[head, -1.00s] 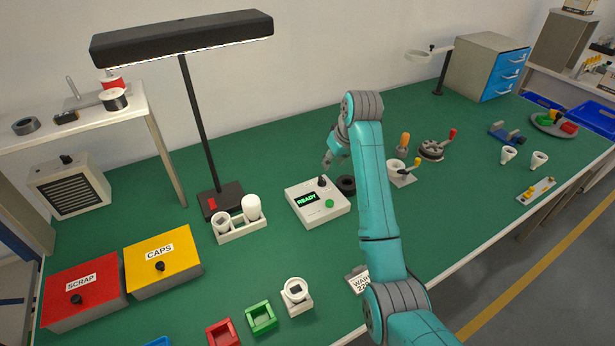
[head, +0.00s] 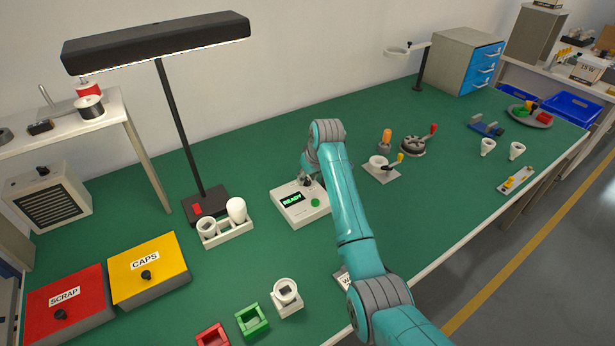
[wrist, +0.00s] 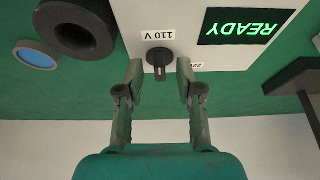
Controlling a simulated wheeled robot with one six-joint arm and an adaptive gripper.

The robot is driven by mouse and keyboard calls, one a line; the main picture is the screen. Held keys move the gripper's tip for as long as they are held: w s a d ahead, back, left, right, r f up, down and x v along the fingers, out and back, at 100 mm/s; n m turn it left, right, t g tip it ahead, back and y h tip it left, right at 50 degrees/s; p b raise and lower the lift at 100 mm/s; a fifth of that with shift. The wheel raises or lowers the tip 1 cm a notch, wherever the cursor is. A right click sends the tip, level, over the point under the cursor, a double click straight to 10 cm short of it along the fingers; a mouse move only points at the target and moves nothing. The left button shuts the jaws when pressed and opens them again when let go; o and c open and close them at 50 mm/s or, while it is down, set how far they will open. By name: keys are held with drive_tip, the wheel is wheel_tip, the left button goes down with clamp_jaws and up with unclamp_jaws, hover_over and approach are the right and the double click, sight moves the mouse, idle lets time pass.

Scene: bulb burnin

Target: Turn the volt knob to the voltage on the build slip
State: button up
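The white tester box (head: 293,217) stands mid-bench with a green READY display, which also shows in the wrist view (wrist: 247,27). Its dark volt knob (wrist: 160,57) is in the wrist view, beside an upside-down 110 V label (wrist: 156,35) and a partly hidden label starting 22 (wrist: 196,66). I cannot tell surely which label the knob points to. My gripper (wrist: 160,76) is open, its fingertips on either side of the knob with gaps showing. In the head view, my gripper (head: 306,180) is over the box's back edge. The build slip (head: 343,276) is mostly hidden by my arm.
A lamp (head: 205,205) and a white rack (head: 228,235) with a bulb stand left of the box. A dark ring (wrist: 78,28) lies close to the box. Red and yellow bins (head: 150,268) are at the left. A cup fixture (head: 382,172) stands to the right.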

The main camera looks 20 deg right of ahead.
clamp_jaws()
